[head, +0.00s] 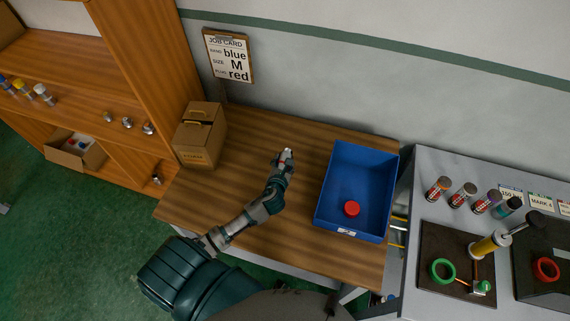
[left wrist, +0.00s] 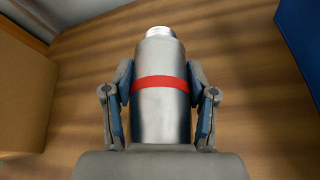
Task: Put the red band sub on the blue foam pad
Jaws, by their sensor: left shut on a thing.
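My left gripper (head: 284,162) is over the wooden bench, between the cardboard box and the blue bin. In the left wrist view my left gripper (left wrist: 160,100) is shut on the red band sub (left wrist: 158,110), a silver cylinder with a red ring around its middle and a narrower threaded end pointing away from me. In the head view only a small pale end of the sub (head: 288,152) shows at the fingertips. I cannot tell how high it is above the bench. I do not see a blue foam pad. My right gripper is not in view.
A blue bin (head: 325,210) with a red cap (head: 351,208) inside stands on the bench (head: 250,135). A cardboard box (head: 198,140) is at the back left. A job card (head: 228,57) hangs behind.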

